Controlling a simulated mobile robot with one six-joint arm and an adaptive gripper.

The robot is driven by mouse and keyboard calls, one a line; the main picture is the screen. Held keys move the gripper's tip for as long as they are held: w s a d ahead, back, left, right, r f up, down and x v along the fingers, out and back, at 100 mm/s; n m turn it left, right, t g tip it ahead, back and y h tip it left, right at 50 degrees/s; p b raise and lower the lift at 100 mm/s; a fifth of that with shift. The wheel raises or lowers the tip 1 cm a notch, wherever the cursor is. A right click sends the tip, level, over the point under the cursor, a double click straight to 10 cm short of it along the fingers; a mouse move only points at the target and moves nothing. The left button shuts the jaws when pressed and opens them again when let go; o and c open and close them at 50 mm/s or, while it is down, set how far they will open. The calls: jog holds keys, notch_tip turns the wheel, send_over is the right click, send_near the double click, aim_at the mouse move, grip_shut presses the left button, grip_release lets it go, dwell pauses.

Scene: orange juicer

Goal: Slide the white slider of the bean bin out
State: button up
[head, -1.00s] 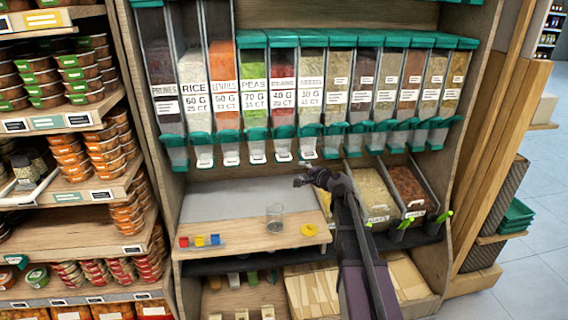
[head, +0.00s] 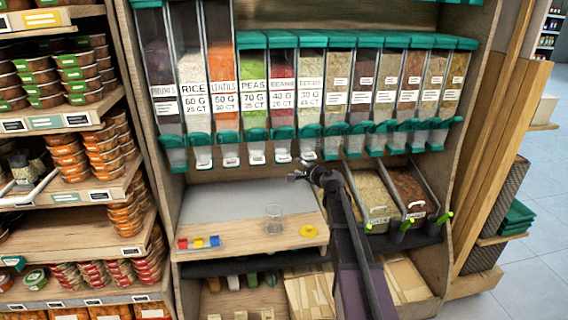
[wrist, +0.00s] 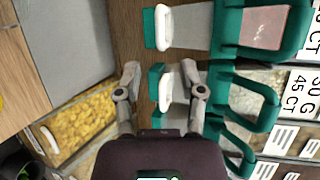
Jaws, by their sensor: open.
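The bean bin (head: 283,100), labelled BEANS, hangs in the dispenser row, with its white slider (head: 283,157) at the bottom of its green-handled spout. My gripper (head: 298,173) is open just below the spouts, near the bean and seed bins. In the wrist view, a white slider (wrist: 167,88) shows between my open fingers (wrist: 160,80), and the neighbouring bin's label reads 30 G 45 CT, so it looks like the seed bin's. The slider above it (wrist: 180,25), below reddish contents, looks like the bean bin's. I cannot tell whether the fingers touch anything.
A wooden counter (head: 250,240) below holds a clear glass (head: 274,218), a yellow ring (head: 308,231) and small coloured blocks (head: 198,242). Two open bins of bulk food (head: 410,190) stand right of my arm. Other green spouts crowd both sides.

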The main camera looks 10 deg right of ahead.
aim_at(284, 160)
jog(key=b+x, duration=0.2)
jog(key=x, duration=0.8)
jog(key=shift+s, duration=0.1)
grip_shut()
